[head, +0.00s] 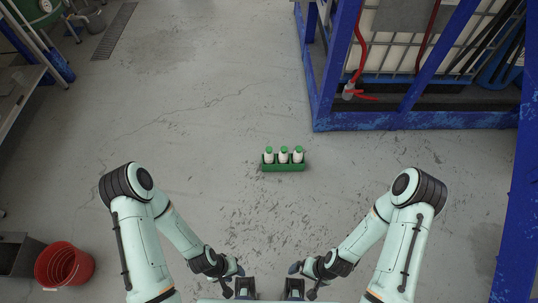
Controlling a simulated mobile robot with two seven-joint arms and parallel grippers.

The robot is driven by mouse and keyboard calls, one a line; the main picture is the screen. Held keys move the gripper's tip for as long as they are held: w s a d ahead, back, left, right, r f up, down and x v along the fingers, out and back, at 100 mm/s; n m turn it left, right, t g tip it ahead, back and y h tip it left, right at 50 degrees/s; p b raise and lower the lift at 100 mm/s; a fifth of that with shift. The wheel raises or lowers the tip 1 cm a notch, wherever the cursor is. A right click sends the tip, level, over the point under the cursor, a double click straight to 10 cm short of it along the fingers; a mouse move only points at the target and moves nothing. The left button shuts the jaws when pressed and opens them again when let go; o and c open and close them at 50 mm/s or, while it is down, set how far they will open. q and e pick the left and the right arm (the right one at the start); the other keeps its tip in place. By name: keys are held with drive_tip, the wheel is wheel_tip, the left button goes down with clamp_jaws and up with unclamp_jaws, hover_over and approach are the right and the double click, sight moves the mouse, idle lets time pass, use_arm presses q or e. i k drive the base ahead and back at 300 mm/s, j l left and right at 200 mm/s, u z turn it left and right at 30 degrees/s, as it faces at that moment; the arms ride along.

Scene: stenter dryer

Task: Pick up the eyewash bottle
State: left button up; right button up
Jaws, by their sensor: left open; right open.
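Three white bottles with green caps stand upright side by side in a green holder (283,168) on the floor ahead of me. They are the left bottle (268,156), the middle bottle (284,156) and the right bottle (298,156). Their labels are too small to read. My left gripper (245,289) and my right gripper (294,289) are at the bottom edge of the head view, close to my body. Both are open and empty, well short of the holder and apart from it.
A blue steel frame (415,121) with a caged tank and red hose stands at the upper right. A red bucket (64,265) and a grey bin (18,254) sit at lower left. A bench (22,85) is at the left edge. The cracked concrete floor around the holder is clear.

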sight(268, 154)
drive_tip(key=i+j+u, duration=0.25)
drive_tip(key=i, duration=0.6)
drive_tip(key=i+l+u, duration=0.15)
drive_tip(key=i+u, duration=0.15)
drive_tip(key=i, duration=0.5)
